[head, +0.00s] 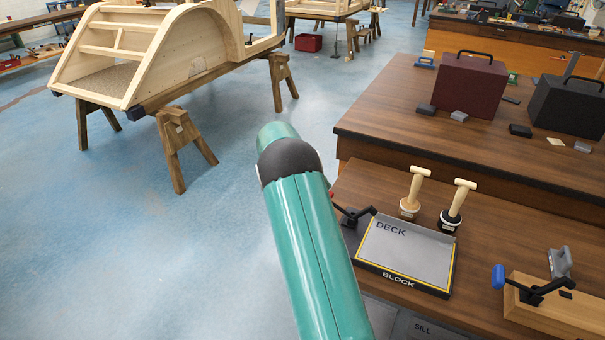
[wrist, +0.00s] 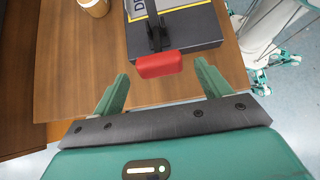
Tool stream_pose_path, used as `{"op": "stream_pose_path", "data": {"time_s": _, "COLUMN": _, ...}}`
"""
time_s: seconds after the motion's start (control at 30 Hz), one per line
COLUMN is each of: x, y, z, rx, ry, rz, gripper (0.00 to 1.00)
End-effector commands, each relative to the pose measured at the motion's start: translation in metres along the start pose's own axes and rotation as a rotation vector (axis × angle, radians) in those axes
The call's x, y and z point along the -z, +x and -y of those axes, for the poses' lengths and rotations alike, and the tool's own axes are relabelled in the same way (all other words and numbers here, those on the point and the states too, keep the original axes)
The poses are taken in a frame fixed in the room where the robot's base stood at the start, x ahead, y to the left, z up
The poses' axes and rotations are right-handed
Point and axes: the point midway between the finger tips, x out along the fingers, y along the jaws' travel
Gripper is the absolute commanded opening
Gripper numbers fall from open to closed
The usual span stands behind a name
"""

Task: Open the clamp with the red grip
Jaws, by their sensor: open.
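The clamp's red grip (wrist: 159,65) sits in the wrist view just ahead of my gripper (wrist: 162,74), roughly centred between the two green fingertips. The fingers are spread wide and I see no contact with the grip. The clamp's black arm (wrist: 155,32) runs from the grip over the edge of the dark DECK block board (wrist: 192,30). In the head view the black clamp (head: 355,215) is at the board's left corner, with only a bit of its red grip (head: 332,196) showing beside my arm. My gripper is hidden there.
The grey DECK board (head: 405,250) lies on the wooden bench. Two wooden-handled stamps (head: 411,195) (head: 453,208) stand behind it. A clamp with a blue grip (head: 498,277) is mounted on a wooden block at right. Open blue floor (head: 200,250) lies to the left.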

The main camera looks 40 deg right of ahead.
Motion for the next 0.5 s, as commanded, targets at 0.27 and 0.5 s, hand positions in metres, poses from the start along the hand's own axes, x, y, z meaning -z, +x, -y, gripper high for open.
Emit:
{"op": "stream_pose_path", "data": {"time_s": 0.27, "x": 0.001, "y": -0.061, "z": 0.000, "rx": -0.003, "ry": 0.001, "rz": -0.003, "gripper": 0.76}}
{"op": "stream_pose_path", "data": {"time_s": 0.5, "x": 0.001, "y": -0.087, "z": 0.000, "rx": -0.001, "ry": 0.000, "rz": -0.002, "gripper": 0.76}}
